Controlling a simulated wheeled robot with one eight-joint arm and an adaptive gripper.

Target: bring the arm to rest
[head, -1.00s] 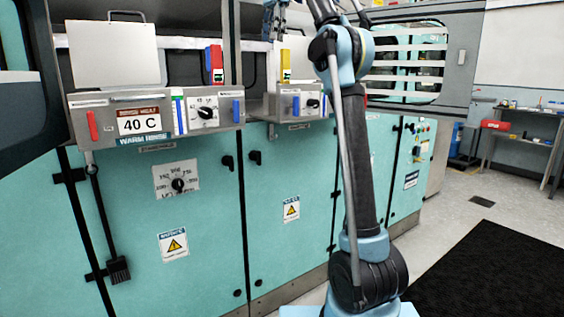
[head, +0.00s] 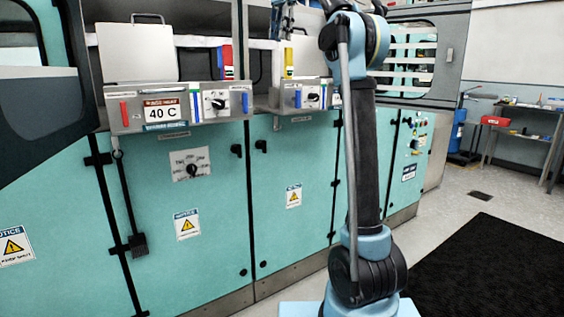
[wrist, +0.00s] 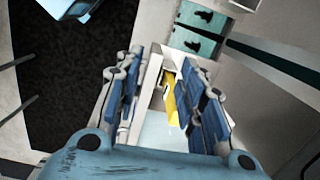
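My arm (head: 362,150) stands upright in front of the machine in the head view, bent at a light-blue joint near the top edge. Its far end is mostly cut off or hidden there. In the wrist view my gripper (wrist: 160,85) has its two blue-padded fingers wide apart. Nothing appears gripped. A yellow part (wrist: 170,98) and pale panel surfaces show between and beyond the fingers; how far they are from the fingers I cannot tell.
A teal cabinet row (head: 215,215) runs along the left and middle. A control box with a "40 C" sign (head: 162,111) juts from it, with another box (head: 302,95) to its right. A dark mat (head: 490,265) and open floor lie right. A side table (head: 525,125) stands behind.

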